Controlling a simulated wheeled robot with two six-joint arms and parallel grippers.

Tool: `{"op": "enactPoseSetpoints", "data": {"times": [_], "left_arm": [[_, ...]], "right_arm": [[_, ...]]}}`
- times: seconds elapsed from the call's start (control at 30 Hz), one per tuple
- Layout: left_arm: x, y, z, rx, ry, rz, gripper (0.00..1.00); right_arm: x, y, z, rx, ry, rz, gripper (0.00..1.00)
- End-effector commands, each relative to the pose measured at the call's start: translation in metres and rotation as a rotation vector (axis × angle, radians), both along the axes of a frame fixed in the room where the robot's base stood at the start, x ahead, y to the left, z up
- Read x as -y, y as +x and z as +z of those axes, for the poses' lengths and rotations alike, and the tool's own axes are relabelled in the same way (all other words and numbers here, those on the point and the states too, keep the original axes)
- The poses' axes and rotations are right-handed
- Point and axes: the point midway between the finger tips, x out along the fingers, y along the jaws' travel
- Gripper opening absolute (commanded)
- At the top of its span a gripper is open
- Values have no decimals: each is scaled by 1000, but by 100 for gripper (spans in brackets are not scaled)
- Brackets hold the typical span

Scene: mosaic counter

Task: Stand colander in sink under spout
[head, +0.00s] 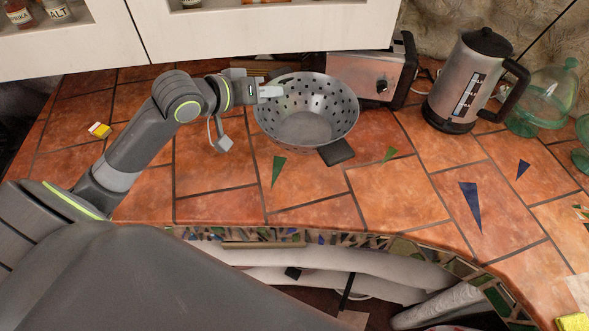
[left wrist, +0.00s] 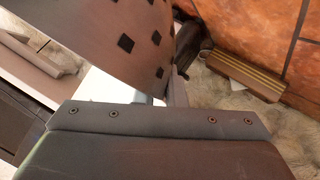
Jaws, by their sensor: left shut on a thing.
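The colander (head: 305,124) is a grey metal bowl with dark holes. In the head view it is at or just above the tiled counter, in front of the toaster; I cannot tell whether its base touches the tiles. My left gripper (head: 271,91) is shut on its left rim. In the left wrist view the colander's wall (left wrist: 110,35) fills the upper left, with the gripper (left wrist: 165,95) at its edge. My right gripper is not in view. No sink or spout shows in these frames.
A steel toaster (head: 362,75) stands behind the colander and a kettle (head: 468,85) to its right. Green glassware (head: 545,97) is at the far right. White cabinets (head: 265,35) hang above. A small yellow and white item (head: 99,130) lies left. The front middle counter is clear.

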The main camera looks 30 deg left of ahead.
Motion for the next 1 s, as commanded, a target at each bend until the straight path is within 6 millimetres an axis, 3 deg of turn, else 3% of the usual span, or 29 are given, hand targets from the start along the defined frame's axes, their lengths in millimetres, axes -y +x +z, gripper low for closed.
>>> {"op": "enactPoseSetpoints", "data": {"times": [0.27,0.5,1.0], "left_arm": [[-15,-11,-18,-24,-3,-33,0],[-15,-12,-60,-25,-7,-31,0],[-15,-12,-113,-21,-2,-31,0]], "right_arm": [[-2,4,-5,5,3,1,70],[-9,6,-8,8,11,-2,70],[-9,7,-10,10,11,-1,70]]}}
